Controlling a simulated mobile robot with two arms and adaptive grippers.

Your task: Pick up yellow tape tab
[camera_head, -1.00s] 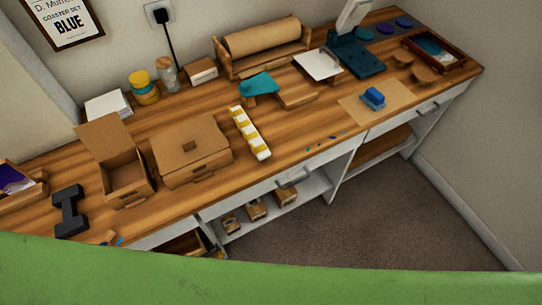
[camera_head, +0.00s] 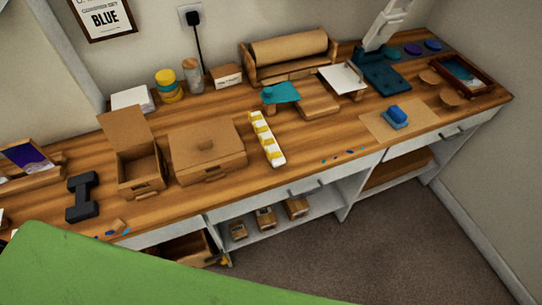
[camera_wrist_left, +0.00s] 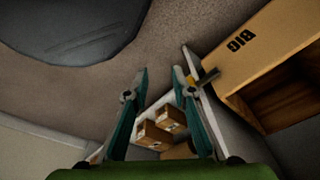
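A white strip with several yellow tape tabs (camera_head: 266,139) lies on the wooden workbench (camera_head: 320,135), near the middle, in the head view. It runs from the back toward the front edge, right of a closed cardboard box. My left gripper (camera_wrist_left: 160,76) shows in the left wrist view. Its two teal fingers are apart, with nothing between the tips. No tape tab shows in that view. My right gripper is not in view.
The closed cardboard box (camera_head: 207,153) and an open box (camera_head: 140,172) stand left of the strip. Small boxes (camera_head: 266,219) sit on a shelf below. The wrist view shows a large box (camera_wrist_left: 265,50).

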